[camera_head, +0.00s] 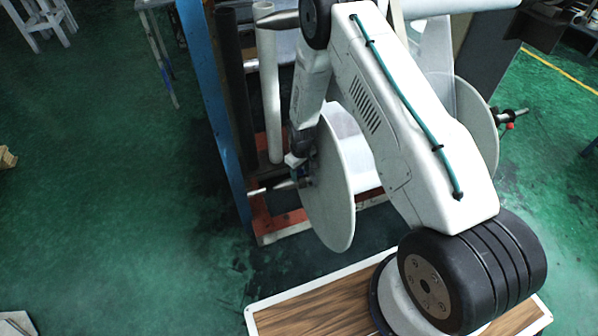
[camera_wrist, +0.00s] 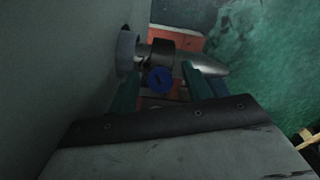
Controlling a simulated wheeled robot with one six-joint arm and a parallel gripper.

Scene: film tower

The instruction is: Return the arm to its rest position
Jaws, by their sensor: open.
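My arm rises from its base at the lower right in the head view, bends at the top and reaches down to the left side of the film roll's flange (camera_head: 330,190). My gripper (camera_head: 298,174) is small and partly hidden there, close to the shaft end (camera_head: 270,188). In the wrist view, the two teal fingers of my gripper (camera_wrist: 160,80) are apart. A blue knob (camera_wrist: 158,80) on a dark collar (camera_wrist: 160,52) shows between them. The collar sits on a metal shaft with a pointed end (camera_wrist: 208,66). I cannot tell whether the fingers touch it.
The pale flange wall (camera_wrist: 60,70) is close on the left in the wrist view. A blue post (camera_head: 205,90) and a pale upright roller (camera_head: 268,90) stand beside my forearm. Green floor (camera_head: 100,200) is open at the left.

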